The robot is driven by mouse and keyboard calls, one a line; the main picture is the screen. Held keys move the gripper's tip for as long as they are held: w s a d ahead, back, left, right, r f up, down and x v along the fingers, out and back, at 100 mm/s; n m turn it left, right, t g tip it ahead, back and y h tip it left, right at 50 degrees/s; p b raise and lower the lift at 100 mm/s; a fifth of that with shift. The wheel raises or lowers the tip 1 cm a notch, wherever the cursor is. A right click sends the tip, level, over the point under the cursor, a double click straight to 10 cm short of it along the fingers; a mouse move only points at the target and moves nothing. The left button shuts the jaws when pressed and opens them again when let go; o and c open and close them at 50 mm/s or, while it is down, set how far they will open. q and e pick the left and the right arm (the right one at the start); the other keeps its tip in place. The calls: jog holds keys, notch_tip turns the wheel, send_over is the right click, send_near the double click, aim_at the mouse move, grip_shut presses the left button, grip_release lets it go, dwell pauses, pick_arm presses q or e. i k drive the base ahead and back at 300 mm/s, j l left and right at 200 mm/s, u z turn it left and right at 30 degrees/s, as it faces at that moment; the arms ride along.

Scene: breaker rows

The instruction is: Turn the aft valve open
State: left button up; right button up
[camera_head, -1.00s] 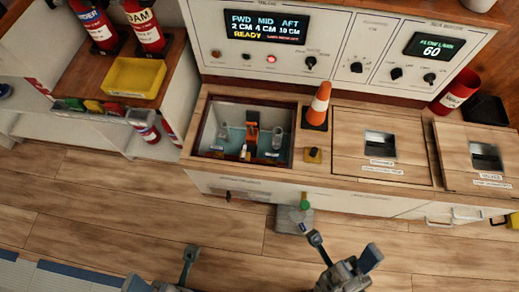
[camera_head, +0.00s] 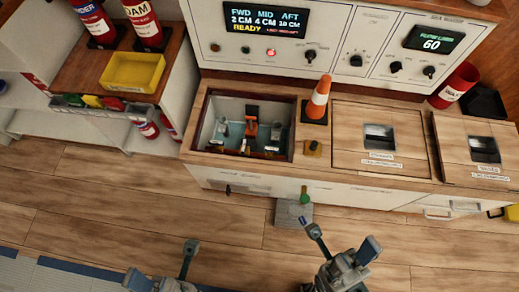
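No valve marked aft can be made out. Two closed wooden hatches are set in the counter, the middle hatch (camera_head: 350,130) and the right hatch (camera_head: 455,150), each with a dark recessed handle; their small labels are too blurred to read surely. An open bay (camera_head: 212,133) at the left of the counter holds an orange part (camera_head: 251,114) and pale fittings. My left gripper (camera_head: 160,268) is at the bottom edge, fingers spread, apparently empty. My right gripper (camera_head: 341,240) is at bottom centre-right, fingers spread and empty, over the floor in front of the counter.
A display (camera_head: 264,20) reads FWD 2 CM, MID 4 CM, AFT 10 CM, READY. A smaller display (camera_head: 434,38) shows 60. A grey block (camera_head: 293,213) with a green-topped piece is below the counter front.

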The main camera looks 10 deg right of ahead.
aim_at(271, 150)
jog(key=i+j+z, duration=0.2)
jog(key=z, duration=0.2)
jog(key=i+j+z, duration=0.15)
jog(key=z, duration=0.2)
jog(key=j+z, duration=0.15)
jog(key=z, duration=0.65)
